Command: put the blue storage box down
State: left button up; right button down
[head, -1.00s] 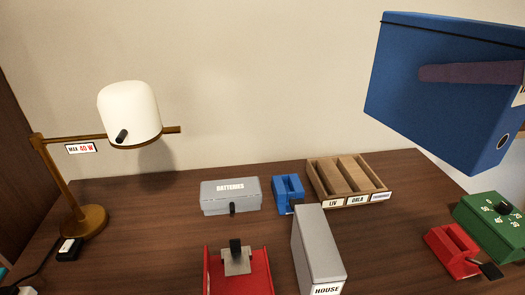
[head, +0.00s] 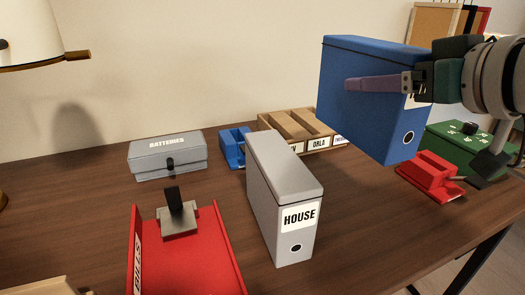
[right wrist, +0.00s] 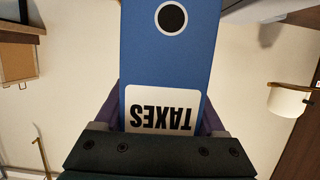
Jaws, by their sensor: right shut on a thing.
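The blue storage box (head: 345,122) is a tall file box with a finger hole on its narrow front face. It is held in the air above the back right of the desk, slightly tilted. My right gripper (head: 385,84) is shut on it, with one purple finger along its broad left side. In the right wrist view the box (right wrist: 170,60) shows upside down with a TAXES label, between the two fingers (right wrist: 162,112). The desk (head: 345,215) is dark wood. My left gripper is not in view.
A grey HOUSE box (head: 282,190) stands mid-desk. A red BILLS tray (head: 190,262), a grey BATTERIES case (head: 167,160), a small blue device (head: 232,148), a wooden sorter (head: 290,125), a red device (head: 430,172) and a green box (head: 465,145) surround it. Bare desk lies right of HOUSE.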

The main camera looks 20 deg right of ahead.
notch_tip(320, 180, down, 15)
jog(key=b, duration=0.5)
jog(key=shift+f+b, duration=0.15)
jog(key=shift+b, duration=0.25)
grip_release()
